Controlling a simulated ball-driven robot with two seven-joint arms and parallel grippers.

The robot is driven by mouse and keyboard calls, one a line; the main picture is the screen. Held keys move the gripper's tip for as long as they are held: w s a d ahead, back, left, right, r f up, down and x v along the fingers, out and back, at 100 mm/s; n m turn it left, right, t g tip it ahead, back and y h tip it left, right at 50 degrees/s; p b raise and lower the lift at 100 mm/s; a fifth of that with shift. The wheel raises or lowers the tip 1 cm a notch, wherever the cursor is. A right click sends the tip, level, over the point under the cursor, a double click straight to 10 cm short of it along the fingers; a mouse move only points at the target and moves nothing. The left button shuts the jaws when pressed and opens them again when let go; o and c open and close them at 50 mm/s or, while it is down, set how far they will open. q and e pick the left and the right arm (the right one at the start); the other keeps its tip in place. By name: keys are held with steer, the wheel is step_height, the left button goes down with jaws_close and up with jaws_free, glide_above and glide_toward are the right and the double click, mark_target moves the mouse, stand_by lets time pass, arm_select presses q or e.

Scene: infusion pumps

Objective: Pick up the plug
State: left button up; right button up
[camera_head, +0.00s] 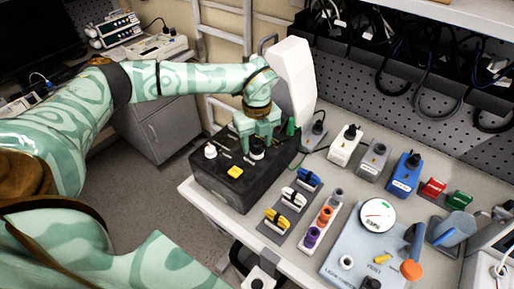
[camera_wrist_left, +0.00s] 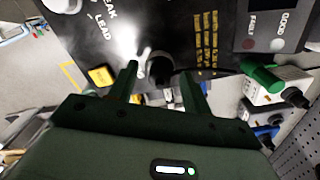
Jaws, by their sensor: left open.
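A dark round piece (camera_head: 257,152), which looks like the plug, stands on top of the black box (camera_head: 215,184). In the left wrist view the dark piece (camera_wrist_left: 160,68) shows between the fingertips, with a pale ring beside it. My left gripper (camera_head: 258,141) is open, pointing down over the right part of the box. Its fingers (camera_wrist_left: 158,76) are spread on either side of the dark piece; I cannot tell whether they touch it.
The box also carries a white knob (camera_head: 210,151) and a yellow button (camera_head: 234,173). Holders with coloured connectors (camera_head: 291,197) stand in front. A blue block (camera_head: 405,175) and a gauge unit (camera_head: 350,245) are to the right. A tall white post (camera_head: 294,80) rises behind.

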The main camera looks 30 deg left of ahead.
arm_select(q)
jaws_close()
steer(key=shift+r, duration=0.1)
